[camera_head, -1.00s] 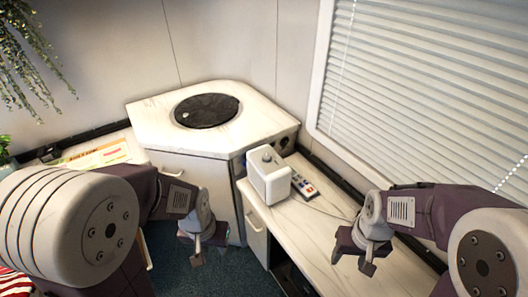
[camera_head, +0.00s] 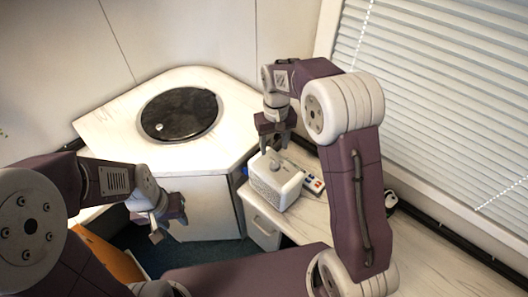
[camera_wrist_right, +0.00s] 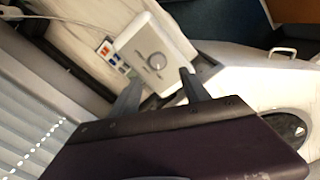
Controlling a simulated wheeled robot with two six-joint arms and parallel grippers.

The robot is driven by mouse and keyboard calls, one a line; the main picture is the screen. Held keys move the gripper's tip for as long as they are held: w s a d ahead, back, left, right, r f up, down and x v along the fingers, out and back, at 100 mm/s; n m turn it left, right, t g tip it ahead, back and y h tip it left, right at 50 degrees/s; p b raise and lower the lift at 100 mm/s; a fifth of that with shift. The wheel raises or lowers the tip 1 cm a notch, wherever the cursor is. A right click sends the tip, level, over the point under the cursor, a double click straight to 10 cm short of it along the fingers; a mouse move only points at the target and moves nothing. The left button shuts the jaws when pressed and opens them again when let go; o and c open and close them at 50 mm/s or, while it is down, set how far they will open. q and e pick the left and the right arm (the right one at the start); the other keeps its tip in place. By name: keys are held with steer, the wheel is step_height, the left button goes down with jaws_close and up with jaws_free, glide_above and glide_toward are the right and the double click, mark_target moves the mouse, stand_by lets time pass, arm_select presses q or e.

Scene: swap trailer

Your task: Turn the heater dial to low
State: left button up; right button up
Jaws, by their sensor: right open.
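The heater (camera_head: 273,182) is a small white box with a grille on its front, standing on the counter. Its round dial (camera_head: 279,168) is on the top; in the right wrist view the dial (camera_wrist_right: 157,62) shows face-on, but its setting is too small to read. My right gripper (camera_head: 274,150) is open and points down just above and behind the heater. In the right wrist view its two fingers (camera_wrist_right: 160,92) lie on either side of the dial's line, apart from it. My left gripper (camera_head: 168,226) hangs low at the left, away from the heater; its jaw opening is unclear.
A power strip (camera_head: 313,183) with coloured switches lies right beside the heater. The corner cabinet (camera_head: 110,122) with a round dark hob (camera_head: 180,114) stands at the left. Window blinds (camera_head: 445,90) rise on the right. The counter (camera_head: 430,245) is clear at the front right.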

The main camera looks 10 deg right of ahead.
mark_target(274, 165)
steer(key=f, duration=0.8)
steer(key=shift+s+d, duration=0.2)
steer(key=shift+s, duration=0.1)
steer(key=shift+s+d+f, duration=0.1)
steer(key=shift+f, duration=0.25)
jaws_close()
